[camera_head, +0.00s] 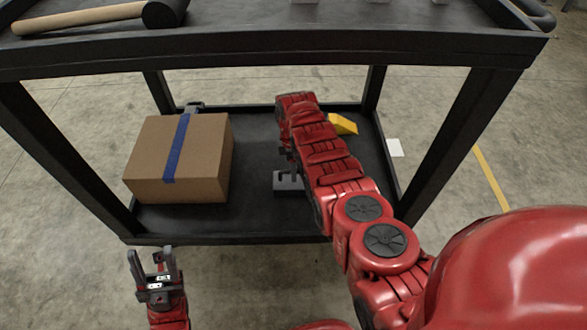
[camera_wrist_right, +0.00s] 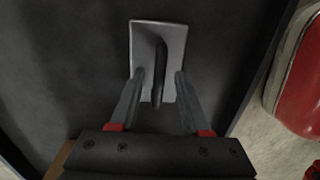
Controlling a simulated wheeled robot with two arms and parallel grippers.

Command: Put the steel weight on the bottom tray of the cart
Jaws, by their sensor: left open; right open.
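The steel weight (camera_head: 288,184) is a grey block on the black bottom tray (camera_head: 258,125) of the cart, right of the cardboard box. In the right wrist view the steel weight (camera_wrist_right: 174,36) shows from above as a light grey plate with a dark upright handle. My right gripper (camera_wrist_right: 160,82) is open, with one finger on each side of the handle's near end and gaps between. In the head view my right arm hides part of the weight and most of that gripper. My left gripper (camera_head: 152,262) is open and empty, in front of the cart.
A cardboard box (camera_head: 205,150) with blue tape fills the tray's left part. A yellow object (camera_head: 343,124) lies behind my right arm. The cart's top tray (camera_head: 290,42) with a mallet (camera_head: 90,16) is above, and posts stand at the corners. The tray's middle back is clear.

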